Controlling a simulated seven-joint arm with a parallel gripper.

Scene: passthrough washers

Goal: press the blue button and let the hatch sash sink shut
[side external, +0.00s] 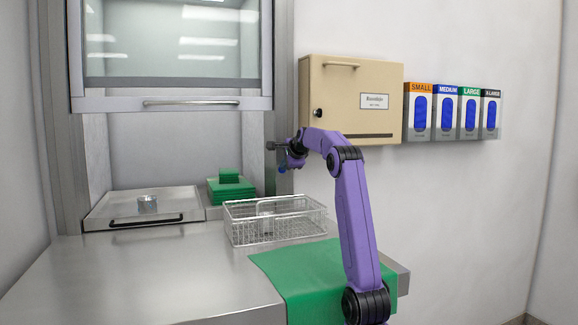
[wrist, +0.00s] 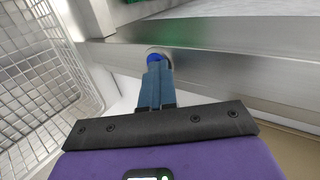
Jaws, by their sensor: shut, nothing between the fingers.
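The hatch sash (side external: 190,103) is a glazed metal frame with a bar handle. The blue button (wrist: 153,56) sits in a round ring on the steel hatch frame. My gripper (wrist: 153,68) is shut and empty, its blue-grey fingers pointing at the button. The fingertips overlap the button's lower part in the wrist view; I cannot tell whether they touch or press it. In the side external view my gripper (side external: 282,167) is at the right-hand post, and the button cannot be made out there.
A steel tray (side external: 100,212) with a small metal cup (side external: 147,204) and green folded packs (side external: 229,188) sit in the opening. A wire basket (side external: 300,228) stands below my gripper, near a green cloth (side external: 300,272). A beige cabinet (side external: 345,80) hangs right of the hatch.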

